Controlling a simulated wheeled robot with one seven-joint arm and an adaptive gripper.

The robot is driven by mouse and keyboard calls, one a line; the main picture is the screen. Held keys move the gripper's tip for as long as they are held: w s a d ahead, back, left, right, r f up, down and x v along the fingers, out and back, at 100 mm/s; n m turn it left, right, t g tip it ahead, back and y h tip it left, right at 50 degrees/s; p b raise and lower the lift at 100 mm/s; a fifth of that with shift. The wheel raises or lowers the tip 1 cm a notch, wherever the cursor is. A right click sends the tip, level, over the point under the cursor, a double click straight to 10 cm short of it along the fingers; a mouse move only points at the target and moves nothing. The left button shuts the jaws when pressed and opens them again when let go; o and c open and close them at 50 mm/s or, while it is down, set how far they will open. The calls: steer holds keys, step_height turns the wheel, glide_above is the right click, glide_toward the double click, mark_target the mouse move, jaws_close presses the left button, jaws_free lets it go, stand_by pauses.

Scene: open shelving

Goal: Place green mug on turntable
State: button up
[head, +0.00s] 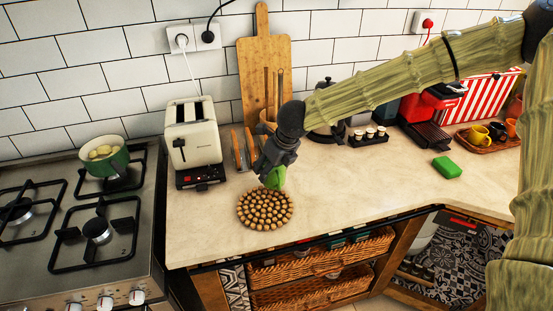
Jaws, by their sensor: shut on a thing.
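The green mug (276,178) is in my gripper (273,168), which is shut on it. Only part of the mug shows, below the dark fingers; the gripper hides the rest. A round brown disc with a beaded surface (264,209) lies on the counter just below the mug in the picture. It looks like the turntable, but I cannot be sure. The mug overlaps its far edge in the picture, and I cannot tell whether they touch. No other thing shows on the disc.
A cream toaster (193,143) stands left of the disc, with a wooden rack (242,147) behind. The stove (80,220) with a green pot (104,157) is further left. A green sponge (447,167) and a tray of cups (486,146) are at right. The counter right of the disc is clear.

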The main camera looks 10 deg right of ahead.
steer(key=w+d, duration=0.1)
steer(key=w, duration=0.1)
steer(key=w+d+p, duration=0.1)
steer(key=w, duration=0.1)
steer(key=w+d, duration=0.1)
steer(key=w, duration=0.1)
steer(key=shift+f+p, duration=0.2)
steer(key=shift+p, duration=0.15)
steer(key=shift+w+f+p, duration=0.1)
steer(key=shift+f+p, duration=0.35)
steer(key=shift+f, duration=1.4)
steer(key=o, duration=1.4)
steer(key=shift+f, duration=0.15)
steer(key=shift+c, duration=0.2)
steer(key=o, duration=0.4)
steer(key=shift+o, duration=0.2)
